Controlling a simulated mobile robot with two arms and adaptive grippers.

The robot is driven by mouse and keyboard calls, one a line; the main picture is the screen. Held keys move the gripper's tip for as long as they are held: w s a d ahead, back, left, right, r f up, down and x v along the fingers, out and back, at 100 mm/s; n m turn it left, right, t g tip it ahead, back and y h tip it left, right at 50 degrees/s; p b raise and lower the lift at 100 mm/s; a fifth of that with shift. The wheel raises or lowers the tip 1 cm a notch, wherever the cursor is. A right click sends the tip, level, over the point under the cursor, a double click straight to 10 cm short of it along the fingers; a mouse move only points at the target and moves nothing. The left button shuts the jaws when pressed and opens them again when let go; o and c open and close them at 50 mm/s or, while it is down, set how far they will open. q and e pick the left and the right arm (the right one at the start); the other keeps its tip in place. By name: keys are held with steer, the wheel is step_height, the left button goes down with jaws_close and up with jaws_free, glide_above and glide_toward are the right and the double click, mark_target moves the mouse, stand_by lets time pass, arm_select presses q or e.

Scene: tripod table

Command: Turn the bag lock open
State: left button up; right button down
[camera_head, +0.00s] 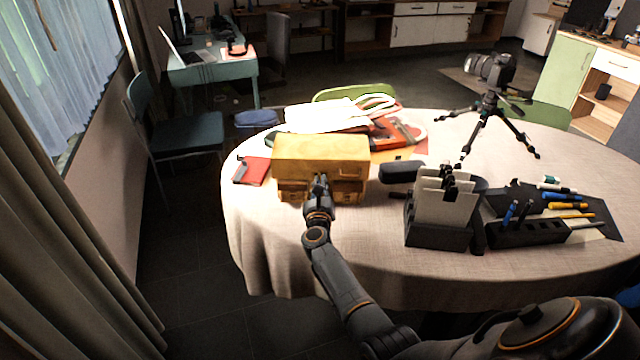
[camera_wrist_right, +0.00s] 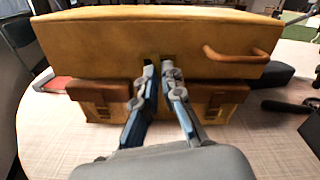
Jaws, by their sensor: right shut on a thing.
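The tan leather bag (camera_head: 322,150) stands on the round table with its flap down over the front. It fills much of the right wrist view (camera_wrist_right: 100,40), with a brown handle on the right of the flap and two front pockets with brown straps. My right gripper (camera_head: 320,180) is at the middle of the bag's front. In the wrist view its fingertips (camera_wrist_right: 165,68) are close together at the flap's lower edge, shut on the bag lock, which they mostly hide. I cannot tell the lock's angle. My left gripper is not in view.
A red notebook (camera_head: 254,170) lies left of the bag. A black holder (camera_head: 438,234) with pale cards, a pen tray (camera_head: 526,234) and a camera on a tripod (camera_head: 489,100) stand to the right. The cloth-covered table (camera_head: 290,240) is clear in front.

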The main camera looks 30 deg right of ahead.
steer(key=shift+s+d+r+n+p, duration=0.1)
steer(key=shift+n+p, duration=0.55)
steer(key=shift+n, duration=1.7)
steer(key=shift+s+d+r+n+p, duration=0.15)
steer(key=shift+n+p, duration=0.55)
steer(key=shift+n, duration=1.7)
steer(key=shift+w+a+r+n+p, duration=0.1)
steer(key=shift+n+p, duration=0.55)
steer(key=shift+n, duration=1.7)
steer(key=shift+n, duration=0.3)
steer(key=c, duration=1.5)
jaws_free()
steer(key=shift+s, duration=0.1)
